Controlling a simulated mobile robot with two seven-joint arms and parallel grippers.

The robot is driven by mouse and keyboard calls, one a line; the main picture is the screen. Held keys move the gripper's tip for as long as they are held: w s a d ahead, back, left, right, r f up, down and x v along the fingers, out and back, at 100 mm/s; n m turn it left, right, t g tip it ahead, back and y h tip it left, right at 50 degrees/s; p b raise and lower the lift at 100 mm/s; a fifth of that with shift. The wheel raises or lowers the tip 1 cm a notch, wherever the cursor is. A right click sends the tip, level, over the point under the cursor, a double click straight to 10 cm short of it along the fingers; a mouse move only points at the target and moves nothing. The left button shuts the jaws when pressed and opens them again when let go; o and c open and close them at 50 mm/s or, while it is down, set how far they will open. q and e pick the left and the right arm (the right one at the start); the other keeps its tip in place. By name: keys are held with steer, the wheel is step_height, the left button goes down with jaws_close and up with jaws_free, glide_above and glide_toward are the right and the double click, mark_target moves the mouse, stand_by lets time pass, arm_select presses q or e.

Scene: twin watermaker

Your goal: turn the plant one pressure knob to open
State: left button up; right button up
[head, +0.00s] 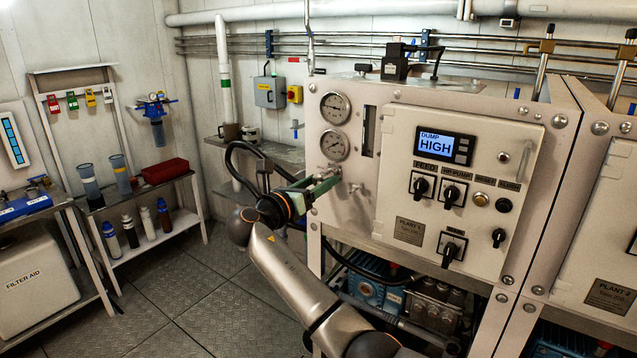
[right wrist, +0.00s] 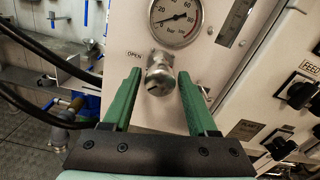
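The plant one pressure knob is a small silver knob (right wrist: 160,76) on the white panel, below a round pressure gauge (right wrist: 176,20) and beside the printed word OPEN. In the head view the knob (head: 331,169) is partly hidden by my right gripper. My right gripper (head: 322,184) has green fingers and reaches the panel from the left. In the right wrist view its open fingers (right wrist: 160,84) stand on either side of the knob, with gaps visible on both sides. I cannot tell how deep the fingertips reach around it. My left gripper is not in view.
The plant 1 panel (head: 408,232) has black switches and a display (head: 443,145) reading DUMP HIGH. A second knob (head: 357,188) sits right of the gripper. Black hoses (right wrist: 50,52) run left of the fingers. A shelf with bottles (head: 150,184) stands at left; the floor between is clear.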

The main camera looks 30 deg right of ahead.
steer(key=shift+o, duration=0.8)
steer(key=b+v, duration=0.2)
steer(key=v, duration=1)
steer(key=shift+s+a, duration=0.2)
steer(key=shift+a, duration=0.05)
steer(key=shift+f, duration=0.1)
